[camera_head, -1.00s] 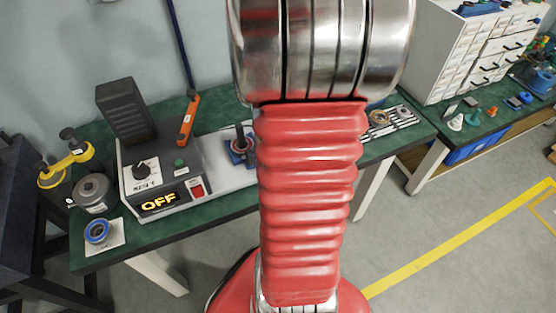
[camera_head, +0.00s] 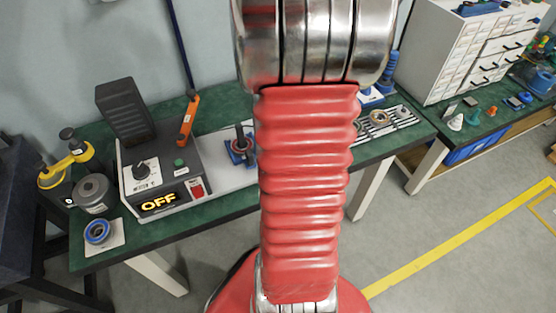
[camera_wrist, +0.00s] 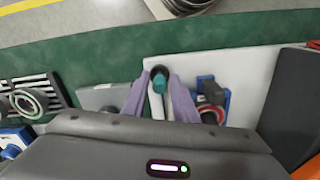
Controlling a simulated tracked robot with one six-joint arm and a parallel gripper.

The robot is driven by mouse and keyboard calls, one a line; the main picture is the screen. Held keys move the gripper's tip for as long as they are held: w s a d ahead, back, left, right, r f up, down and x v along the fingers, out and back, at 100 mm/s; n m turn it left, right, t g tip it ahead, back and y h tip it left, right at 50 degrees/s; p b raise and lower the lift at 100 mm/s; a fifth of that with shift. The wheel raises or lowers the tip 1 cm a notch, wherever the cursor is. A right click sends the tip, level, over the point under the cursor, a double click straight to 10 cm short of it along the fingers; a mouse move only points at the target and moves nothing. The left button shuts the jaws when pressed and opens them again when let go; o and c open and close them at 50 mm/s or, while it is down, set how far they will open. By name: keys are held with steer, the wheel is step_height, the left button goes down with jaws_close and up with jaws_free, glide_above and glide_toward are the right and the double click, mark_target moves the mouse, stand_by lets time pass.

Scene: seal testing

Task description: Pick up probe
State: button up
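A slim upright piece with a dark top and teal body (camera_wrist: 159,82) shows between my finger ends in the wrist view. It may be the probe, but I cannot tell for sure. My gripper (camera_wrist: 160,88) has two purple-grey fingers, one on each side of this piece. They stand apart, and I see no clear contact. In the head view, my arm hides both the gripper and this piece.
A blue clamp-like fixture with a dark post (camera_head: 241,148) stands close by; it also shows in the wrist view (camera_wrist: 211,100). A slotted metal rack with rings (camera_head: 390,120) is on the other side.

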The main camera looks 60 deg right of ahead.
jaws_close()
steer(key=shift+r, duration=0.15)
step_height(320, 180, up, 10)
steer(key=shift+f, duration=0.1)
stand_by(0.6)
stand_by(0.5)
